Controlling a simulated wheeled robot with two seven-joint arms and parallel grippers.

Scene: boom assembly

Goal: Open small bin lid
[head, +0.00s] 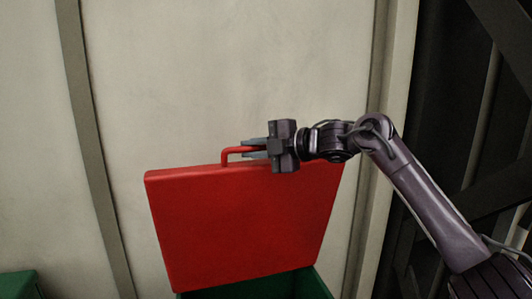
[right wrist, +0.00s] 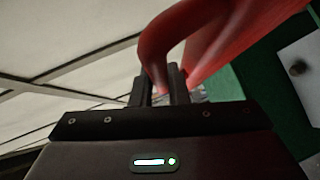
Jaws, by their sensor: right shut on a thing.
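The red lid (head: 240,220) of the small bin stands raised and tilted up in the head view, with the dark opening of the green bin (head: 300,284) below it. A red bar handle (head: 229,158) sits on the lid's top edge. My right gripper (head: 248,148) is at this handle, shut on it, with the arm coming in from the right. In the right wrist view the red handle (right wrist: 160,50) passes between the two dark fingers (right wrist: 165,88), and the red lid (right wrist: 215,45) runs off behind it. My left gripper is not in view.
A pale panelled wall (head: 230,70) stands close behind the lid. Another green bin corner (head: 18,284) shows at the lower left. Dark metal beams (head: 480,110) stand at the right, behind my right arm.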

